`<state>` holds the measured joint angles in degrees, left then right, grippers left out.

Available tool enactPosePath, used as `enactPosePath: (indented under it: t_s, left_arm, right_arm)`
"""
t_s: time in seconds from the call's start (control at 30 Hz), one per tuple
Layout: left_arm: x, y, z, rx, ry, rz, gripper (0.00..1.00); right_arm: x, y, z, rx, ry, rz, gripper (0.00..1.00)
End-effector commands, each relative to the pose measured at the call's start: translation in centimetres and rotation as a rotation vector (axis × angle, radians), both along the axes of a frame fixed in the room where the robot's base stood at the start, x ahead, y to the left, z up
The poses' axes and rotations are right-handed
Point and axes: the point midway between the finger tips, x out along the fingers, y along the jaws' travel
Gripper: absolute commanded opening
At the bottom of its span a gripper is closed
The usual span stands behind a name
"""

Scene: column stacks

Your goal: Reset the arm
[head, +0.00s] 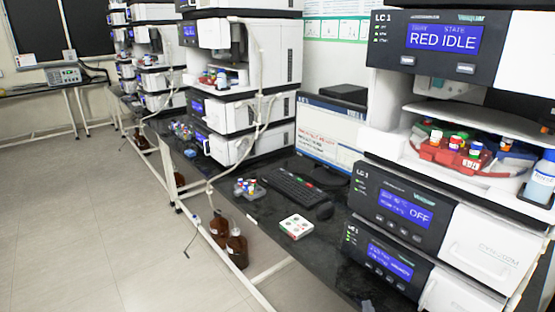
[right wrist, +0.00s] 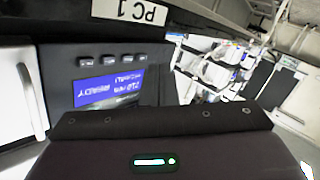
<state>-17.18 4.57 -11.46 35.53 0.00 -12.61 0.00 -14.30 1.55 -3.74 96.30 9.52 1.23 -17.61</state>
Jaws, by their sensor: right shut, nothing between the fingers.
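Only a small grey tip of my right gripper (head: 367,306) shows at the bottom edge of the head view, in front of the lower instrument module; it is shut and empty. In the right wrist view a dark housing with a green light fills the bottom, and I see no fingers there. My left gripper is in neither view. The LC 1 stack (head: 440,45) stands at the right, its upper screen reading "RED IDLE". Its open bay holds a red vial rack (head: 450,152) with several capped vials.
The dark bench holds a keyboard (head: 290,190), a mouse (head: 319,211), a monitor (head: 325,135), a white box (head: 296,227) and a grey vial rack (head: 249,188). Brown bottles (head: 237,248) stand below the bench. More instrument stacks line the back. The floor at left is clear.

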Motion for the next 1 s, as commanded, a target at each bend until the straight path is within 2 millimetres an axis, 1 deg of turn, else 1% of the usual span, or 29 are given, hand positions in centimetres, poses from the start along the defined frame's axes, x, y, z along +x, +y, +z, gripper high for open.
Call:
enactPosePath:
  t_s: [0.03,0.17,0.27,0.3,0.4,0.6,1.0]
  left_arm:
    - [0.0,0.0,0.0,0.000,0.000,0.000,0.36]
    - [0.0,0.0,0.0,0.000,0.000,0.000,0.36]
    - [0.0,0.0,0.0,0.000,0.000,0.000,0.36]
    - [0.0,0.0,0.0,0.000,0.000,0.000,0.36]
    - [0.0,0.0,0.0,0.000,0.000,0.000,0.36]
    - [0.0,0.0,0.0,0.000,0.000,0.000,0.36]
    - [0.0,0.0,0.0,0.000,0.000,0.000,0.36]
  right_arm:
    - [-0.9,0.5,0.0,0.032,0.081,0.014,0.00]
    - [-3.8,1.8,-0.3,0.110,0.308,0.039,0.00]
    - [-6.9,2.8,-0.2,0.156,0.485,0.048,0.00]
    - [-8.3,3.1,0.0,0.170,0.552,0.050,0.00]
    - [-11.4,3.7,0.5,0.193,0.692,0.046,0.00]
    - [-16.1,4.3,1.6,0.209,0.882,0.032,0.00]
    - [-23.6,4.5,4.3,0.207,1.143,-0.014,0.00]
